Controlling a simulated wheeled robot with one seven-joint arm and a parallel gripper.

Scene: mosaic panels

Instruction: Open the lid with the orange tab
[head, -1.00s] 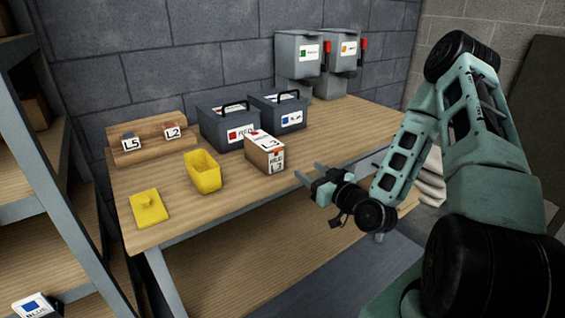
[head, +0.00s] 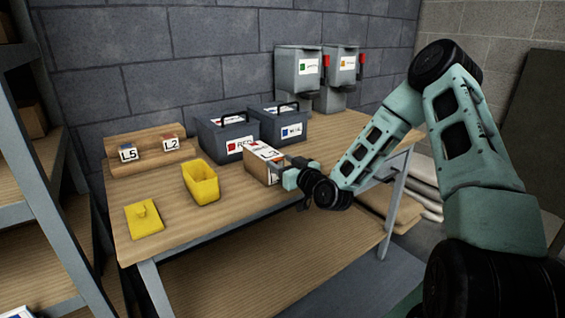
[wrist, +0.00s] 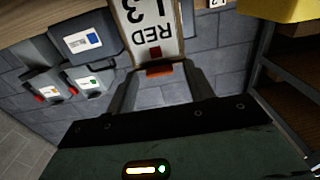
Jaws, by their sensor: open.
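A cardboard box (head: 259,170) with a white top label stands near the table's front edge in the head view. In the wrist view the box's label (wrist: 150,28) reads RED L3, and a small orange tab (wrist: 160,70) sticks out at its edge. My gripper (head: 280,167) is at the box's right side in the head view. In the wrist view my gripper (wrist: 162,82) is open, with one finger on each side of the orange tab. Contact with the tab cannot be told. The lid looks closed. My gripper hides part of the box's front in the head view.
Left of the box stand a yellow bin (head: 207,190) and a flat yellow lid (head: 138,222). Two dark lidded bins (head: 230,143) stand close behind it, with grey dispensers (head: 297,76) farther back. A wooden rack (head: 125,142) is at the back left. The table's right is clear.

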